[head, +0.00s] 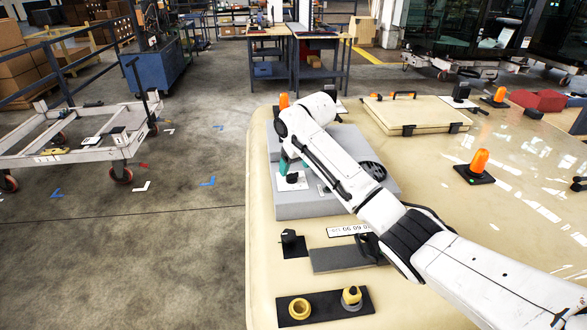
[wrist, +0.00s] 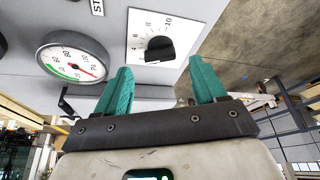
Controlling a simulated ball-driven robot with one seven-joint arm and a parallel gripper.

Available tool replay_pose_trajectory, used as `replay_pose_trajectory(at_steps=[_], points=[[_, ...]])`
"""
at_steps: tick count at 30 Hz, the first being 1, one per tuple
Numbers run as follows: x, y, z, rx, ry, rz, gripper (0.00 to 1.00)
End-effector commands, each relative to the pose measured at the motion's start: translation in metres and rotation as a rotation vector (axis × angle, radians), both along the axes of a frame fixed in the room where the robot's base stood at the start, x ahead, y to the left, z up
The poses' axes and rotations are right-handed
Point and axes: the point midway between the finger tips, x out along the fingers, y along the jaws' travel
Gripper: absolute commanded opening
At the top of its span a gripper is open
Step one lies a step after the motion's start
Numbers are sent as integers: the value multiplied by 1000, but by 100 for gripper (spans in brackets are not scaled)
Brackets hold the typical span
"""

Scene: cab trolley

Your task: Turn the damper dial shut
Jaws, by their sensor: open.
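The numbered dial (wrist: 160,48) is a black knob on a white plate with a scale showing 4, 6, 8 and 10. It lies just beyond my fingertips in the wrist view. In the head view the dial (head: 292,178) sits on the grey box, partly hidden by my gripper. My gripper (wrist: 161,67) has two teal fingers spread apart with nothing between them. In the head view my gripper (head: 289,163) hangs right over the dial. I cannot tell whether a finger touches the knob. No lettering naming it as the damper is readable.
A round gauge (wrist: 75,58) with a red needle is left of the dial. The grey box (head: 305,207) stands on the cream trolley top (head: 440,215). Another black knob (head: 290,238) and a black plate with yellow parts (head: 325,307) lie nearer. An orange beacon (head: 479,161) stands right.

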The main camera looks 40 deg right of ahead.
Motion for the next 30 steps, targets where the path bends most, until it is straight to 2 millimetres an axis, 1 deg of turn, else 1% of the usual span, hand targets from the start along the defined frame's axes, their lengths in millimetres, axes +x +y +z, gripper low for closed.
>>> replay_pose_trajectory(at_steps=[3, 9, 19, 30], points=[[6, -1, -15, -1, 2, -1, 70], [12, -3, -30, -2, 0, -1, 70], [13, -3, -32, -1, -2, 0, 69], [13, -3, -32, -1, -1, 0, 34]])
